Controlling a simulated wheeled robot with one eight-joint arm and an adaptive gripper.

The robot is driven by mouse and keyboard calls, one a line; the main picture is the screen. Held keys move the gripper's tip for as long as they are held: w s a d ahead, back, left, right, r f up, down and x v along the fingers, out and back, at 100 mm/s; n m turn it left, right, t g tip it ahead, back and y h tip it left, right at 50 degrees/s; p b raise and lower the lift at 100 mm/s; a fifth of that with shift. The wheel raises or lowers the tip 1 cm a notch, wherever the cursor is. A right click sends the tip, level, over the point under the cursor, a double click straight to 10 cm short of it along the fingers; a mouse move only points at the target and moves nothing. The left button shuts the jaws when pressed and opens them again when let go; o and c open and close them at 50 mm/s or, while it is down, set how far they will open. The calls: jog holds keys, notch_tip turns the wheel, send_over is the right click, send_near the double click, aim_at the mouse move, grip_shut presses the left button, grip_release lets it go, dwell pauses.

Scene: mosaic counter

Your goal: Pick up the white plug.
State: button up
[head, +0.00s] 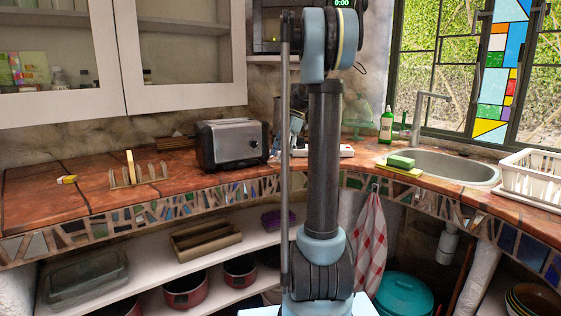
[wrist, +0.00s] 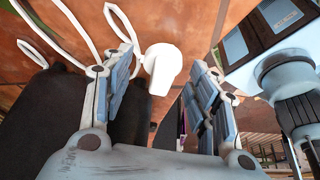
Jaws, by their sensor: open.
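The white plug (wrist: 162,66) shows in the wrist view, against the terracotta counter tiles. White cable (wrist: 40,30) loops across the tiles to its left. My gripper (wrist: 166,62) is open, with one finger on each side of the plug in the picture. A gap shows between the plug and the right finger; the left fingertip is very near it, and I cannot tell whether they touch. In the head view my arm stands in front of the counter and hides most of the gripper; I cannot make out the plug there.
A toaster (head: 232,145) stands left of my arm. A white bar-shaped object (head: 330,151) lies partly behind it. A green bottle (head: 386,124), a sponge (head: 401,161), a sink (head: 445,168) and a dish rack (head: 530,176) are right. A toast rack (head: 138,174) is left.

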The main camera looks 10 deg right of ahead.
jog(key=c, duration=1)
